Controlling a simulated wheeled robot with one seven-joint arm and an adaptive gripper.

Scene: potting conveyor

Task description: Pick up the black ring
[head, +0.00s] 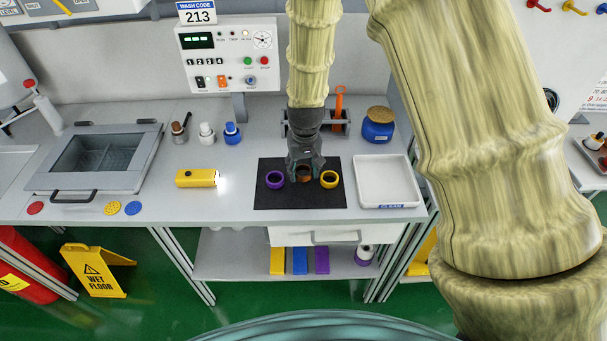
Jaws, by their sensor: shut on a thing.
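A black mat (270,195) lies on the bench. A purple ring (275,180) stands on its left part and a yellow ring (329,180) on its right part. My gripper (304,172) points down between them, shut on a brownish-orange ring (304,175) that is mostly hidden by the fingers. I cannot tell whether this ring touches the mat or is just above it. I see no clearly black ring; the mat is dark and the gripper hides part of it.
A white tray (387,198) stands right of the mat, with a blue jar (378,128) behind it. A lit yellow flashlight (196,178) lies left of the mat. A sunken basin (98,183) is at the far left. The bench between flashlight and mat is clear.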

